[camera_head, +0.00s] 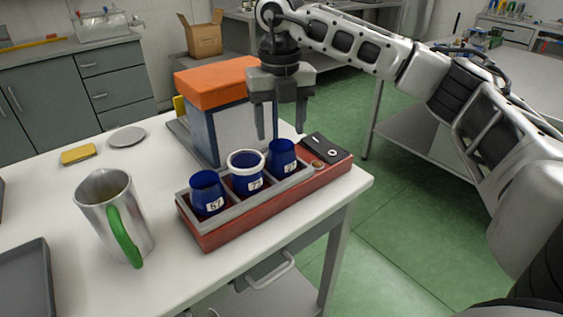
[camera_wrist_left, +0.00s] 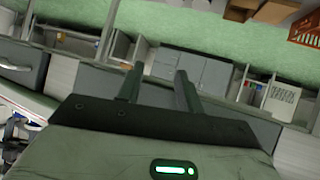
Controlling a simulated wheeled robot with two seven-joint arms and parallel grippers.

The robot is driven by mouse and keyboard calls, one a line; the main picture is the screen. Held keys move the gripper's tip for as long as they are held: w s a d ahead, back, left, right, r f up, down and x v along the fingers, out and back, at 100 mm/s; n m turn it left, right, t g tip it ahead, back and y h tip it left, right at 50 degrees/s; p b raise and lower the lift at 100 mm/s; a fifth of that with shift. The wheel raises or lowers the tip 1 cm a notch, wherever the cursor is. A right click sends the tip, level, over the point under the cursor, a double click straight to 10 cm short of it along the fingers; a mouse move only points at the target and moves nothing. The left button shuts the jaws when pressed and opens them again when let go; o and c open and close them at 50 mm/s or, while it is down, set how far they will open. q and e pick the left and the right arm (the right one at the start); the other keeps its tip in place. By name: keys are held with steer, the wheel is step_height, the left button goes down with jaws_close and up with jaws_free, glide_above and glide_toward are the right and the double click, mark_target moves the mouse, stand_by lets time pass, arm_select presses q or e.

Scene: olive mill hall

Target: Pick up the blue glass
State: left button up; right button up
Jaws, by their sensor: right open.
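Three blue glasses with number labels stand in a row in a red rack with a grey frame (camera_head: 222,231): a left one (camera_head: 206,188), a middle one with a white ring around its rim (camera_head: 240,181) and a right one (camera_head: 281,156). My right gripper (camera_head: 280,130) points down just above and behind the right glass, open and empty. Whether its fingertips touch anything I cannot tell. My left gripper (camera_wrist_left: 159,78) shows only in the left wrist view, its two fingers apart with nothing between them, facing cabinets across the green floor.
Behind the rack stands a blue and white box with an orange top (camera_head: 217,82). A metal jug with a green handle (camera_head: 108,215) stands to its left. A grey tray (camera_head: 25,285), yellow sponge-like block (camera_head: 78,153) and grey disc (camera_head: 127,137) lie on the white table (camera_head: 160,285).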

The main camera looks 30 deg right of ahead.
mark_target(282, 148)
steer(key=f, duration=0.5)
steer(key=shift+s+f, duration=0.2)
steer(key=shift+f, duration=0.1)
steer(key=c, duration=0.7)
